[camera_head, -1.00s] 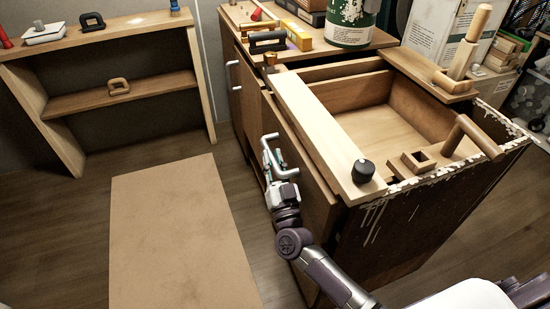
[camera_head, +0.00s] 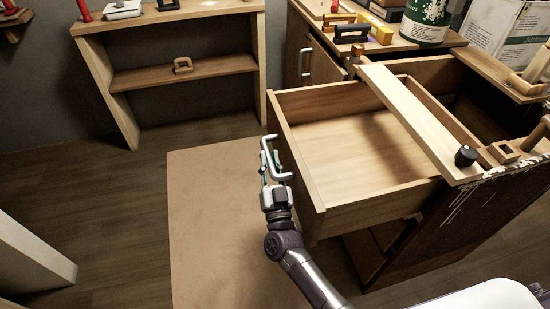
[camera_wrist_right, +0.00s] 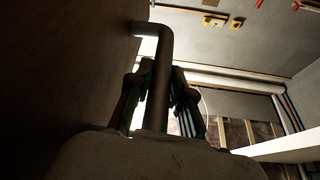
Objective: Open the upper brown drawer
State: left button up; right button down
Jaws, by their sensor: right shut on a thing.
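The upper brown drawer (camera_head: 375,150) is pulled out of the wooden cabinet (camera_head: 450,235) toward the left in the head view, and its inside looks empty. A pale metal bar handle (camera_head: 270,155) is on its front, which faces left. My right gripper (camera_head: 272,182) is at this handle. In the right wrist view the handle (camera_wrist_right: 158,85) passes between the two fingers (camera_wrist_right: 160,95), which are shut on it. The dark drawer front (camera_wrist_right: 60,75) fills the left of that view. My left gripper is not in view.
A low wooden shelf (camera_head: 185,75) stands at the back left. A brown mat (camera_head: 205,220) lies on the floor beside and below the drawer. A wooden plank with a black knob (camera_head: 465,156) lies across the cabinet top. A pale panel (camera_head: 30,250) is at the lower left.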

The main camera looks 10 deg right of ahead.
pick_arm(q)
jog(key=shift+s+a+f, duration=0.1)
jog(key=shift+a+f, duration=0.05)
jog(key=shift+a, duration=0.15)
pick_arm(e)
jog(key=shift+a+f, duration=0.1)
jog(key=shift+a, duration=0.4)
jog(key=c, duration=1.1)
grip_release()
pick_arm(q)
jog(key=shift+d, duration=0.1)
pick_arm(e)
jog(key=shift+o, duration=0.2)
jog(key=shift+s, duration=0.1)
jog(key=v, duration=1.1)
jog(key=shift+s, duration=0.4)
jog(key=shift+f, duration=0.15)
